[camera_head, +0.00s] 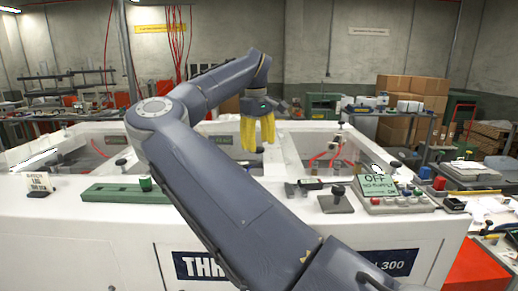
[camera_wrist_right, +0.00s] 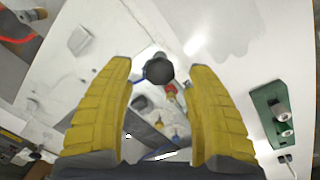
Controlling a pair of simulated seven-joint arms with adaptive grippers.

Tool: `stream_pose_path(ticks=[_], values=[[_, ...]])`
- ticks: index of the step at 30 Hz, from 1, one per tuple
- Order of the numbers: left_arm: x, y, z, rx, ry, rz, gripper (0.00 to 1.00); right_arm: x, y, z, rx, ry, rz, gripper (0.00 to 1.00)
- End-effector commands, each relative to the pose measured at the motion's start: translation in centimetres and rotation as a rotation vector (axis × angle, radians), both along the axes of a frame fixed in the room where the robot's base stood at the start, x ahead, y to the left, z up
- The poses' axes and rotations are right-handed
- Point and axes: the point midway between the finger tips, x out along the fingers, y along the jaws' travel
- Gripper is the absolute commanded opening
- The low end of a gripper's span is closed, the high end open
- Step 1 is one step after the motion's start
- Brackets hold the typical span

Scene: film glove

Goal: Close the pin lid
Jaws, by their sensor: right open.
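My right gripper (camera_head: 257,133) has yellow fingers pointing down over the white machine (camera_head: 90,215). It also shows in the right wrist view (camera_wrist_right: 161,67), with its fingers wide apart and nothing gripped. A dark round knob (camera_wrist_right: 157,69) appears between the fingertips in that view, with a bit of blue beside it; I cannot tell how far below it is. No part can be surely told as the pin lid, and I cannot tell its angle. My right arm hides part of the machine's middle in the head view. My left gripper is not in view.
A green bar (camera_head: 125,194) lies on the machine's front left. A black knob on a plate (camera_head: 338,200) and a control box (camera_head: 398,204) with an OFF sign (camera_head: 377,184) stand at front right. A green block (camera_wrist_right: 275,115) is right in the wrist view.

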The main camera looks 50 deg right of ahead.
Motion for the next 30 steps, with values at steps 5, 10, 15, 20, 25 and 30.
stream_pose_path(ticks=[5, 10, 15, 20, 25, 30], values=[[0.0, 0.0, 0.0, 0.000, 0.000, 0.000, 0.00, 0.0, -0.1, -1.4, 0.001, 0.000, -0.001, 0.55], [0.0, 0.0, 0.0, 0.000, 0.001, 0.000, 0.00, 0.0, -0.1, -1.8, 0.000, 0.000, 0.000, 0.55], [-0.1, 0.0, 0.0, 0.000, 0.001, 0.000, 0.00, 0.0, -0.1, -1.9, 0.000, -0.001, 0.000, 0.55], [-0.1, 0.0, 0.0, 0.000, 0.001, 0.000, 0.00, 0.0, -0.1, -1.9, 0.000, -0.001, 0.000, 0.52], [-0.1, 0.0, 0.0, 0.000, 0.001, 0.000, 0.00, 0.0, -0.1, -1.9, 0.000, -0.001, 0.000, 0.33], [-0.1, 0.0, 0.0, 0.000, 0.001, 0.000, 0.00, 0.0, -0.1, -1.9, 0.000, 0.000, 0.000, 0.13]])
